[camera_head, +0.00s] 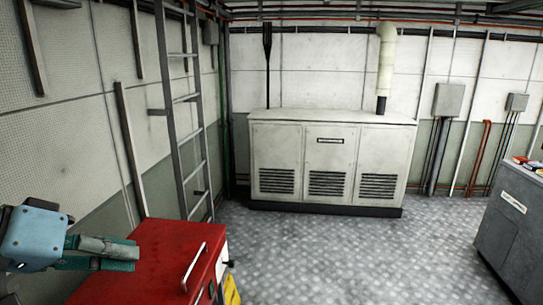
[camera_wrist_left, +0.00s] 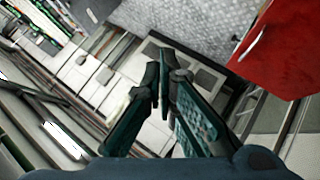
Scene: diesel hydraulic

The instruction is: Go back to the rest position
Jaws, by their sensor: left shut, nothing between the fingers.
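My left gripper (camera_head: 137,254) is at the lower left of the head view, at the left side of the red cabinet (camera_head: 150,262), with its fingers pointing right. In the left wrist view its two teal fingers (camera_wrist_left: 163,72) come together at the tips with nothing between them. The red cabinet also shows at the upper right of the left wrist view (camera_wrist_left: 285,50), clear of the fingertips there. Whether the gripper touches the cabinet cannot be told from the head view. My right gripper is not in view.
A metal ladder (camera_head: 186,110) stands at the left wall behind the red cabinet. A white vented cabinet (camera_head: 330,155) stands at the back wall. A grey cabinet (camera_head: 512,230) with small items on top is at the right. The metal floor (camera_head: 370,250) between them is clear.

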